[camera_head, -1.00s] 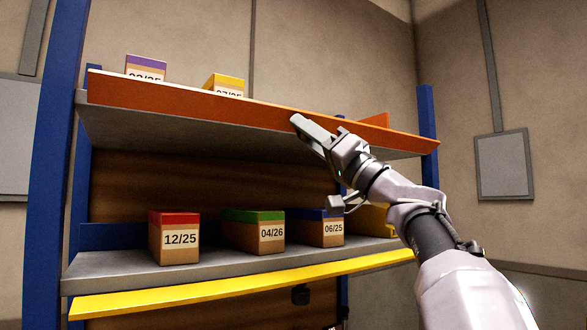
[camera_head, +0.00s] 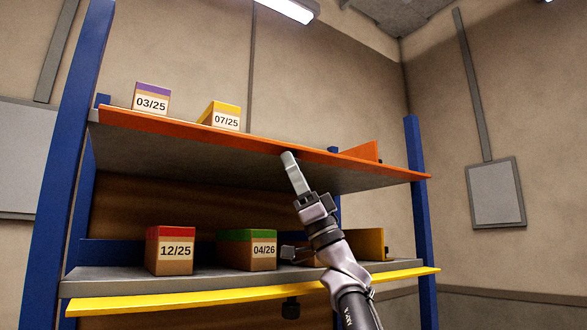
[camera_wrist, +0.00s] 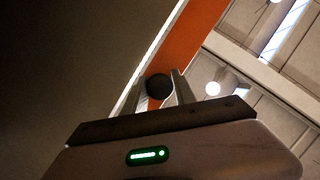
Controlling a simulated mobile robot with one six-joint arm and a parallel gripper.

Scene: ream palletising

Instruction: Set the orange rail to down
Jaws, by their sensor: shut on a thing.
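The orange rail (camera_head: 180,128) runs along the front edge of the upper shelf. It looks like a thin, flattened strip, tipped outward, and leaves the box labels above it in full view. In the wrist view the orange rail (camera_wrist: 195,35) passes diagonally behind the fingers. My gripper (camera_head: 288,157) is at the rail's middle, reaching up from below. In the wrist view my gripper (camera_wrist: 160,92) has its fingers on either side of a dark round knob (camera_wrist: 158,85) by the rail, and is shut on it.
A purple-topped box (camera_head: 151,98) and a yellow-topped box (camera_head: 221,115) stand on the upper shelf. On the lower shelf are a red-topped box (camera_head: 171,250) and a green-topped box (camera_head: 247,250), above a yellow rail (camera_head: 200,301). Blue posts (camera_head: 419,230) flank the shelves.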

